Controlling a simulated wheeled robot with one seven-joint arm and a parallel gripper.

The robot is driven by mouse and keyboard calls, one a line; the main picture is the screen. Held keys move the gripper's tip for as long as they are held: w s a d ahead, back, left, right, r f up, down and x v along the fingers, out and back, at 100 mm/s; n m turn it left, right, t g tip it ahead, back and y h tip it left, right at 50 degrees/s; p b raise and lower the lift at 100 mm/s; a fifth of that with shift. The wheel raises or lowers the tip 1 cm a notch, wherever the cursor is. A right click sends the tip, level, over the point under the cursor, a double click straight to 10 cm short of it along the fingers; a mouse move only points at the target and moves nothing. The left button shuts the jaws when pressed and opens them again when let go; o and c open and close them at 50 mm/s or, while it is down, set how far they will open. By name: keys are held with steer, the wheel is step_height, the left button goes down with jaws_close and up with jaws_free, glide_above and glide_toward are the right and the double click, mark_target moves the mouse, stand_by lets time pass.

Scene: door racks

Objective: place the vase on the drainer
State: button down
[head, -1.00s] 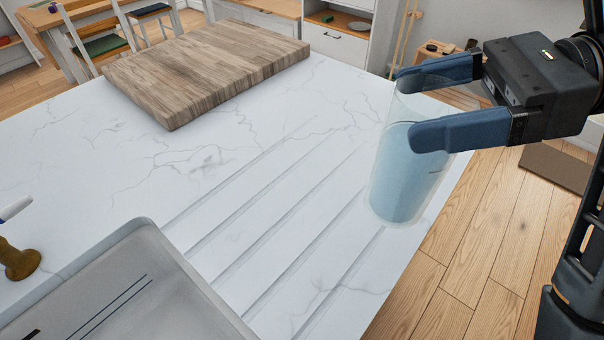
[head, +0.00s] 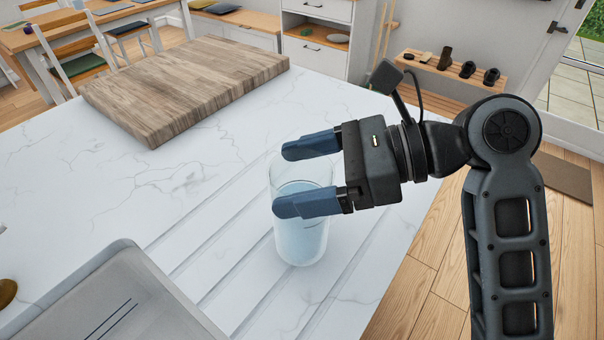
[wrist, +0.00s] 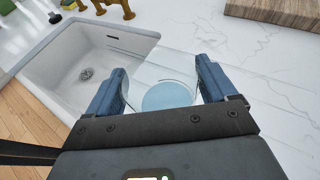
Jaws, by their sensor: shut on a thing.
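The vase (head: 301,232) is a clear glass cylinder, pale blue inside, and stands upright in my grip. My gripper (head: 291,178) is shut on its upper part, one blue finger on each side. In the wrist view the vase (wrist: 166,92) shows between the two fingers (wrist: 160,88). The drainer (head: 215,245) is the set of grooves cut in the white marble counter beside the sink. The vase is over the right part of these grooves in the head view. I cannot tell whether its base touches the counter.
The sink (head: 110,305) lies left of the grooves; its basin also shows in the wrist view (wrist: 90,60). A thick wooden board (head: 185,85) lies on the counter at the back. The counter's right edge drops to a wooden floor (head: 425,265). The marble between board and grooves is clear.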

steer(key=shift+f, duration=0.3)
jaws_free()
steer(key=shift+f, duration=0.15)
steer(key=w+v, duration=0.1)
steer(key=v, duration=1.1)
steer(key=shift+s, duration=0.45)
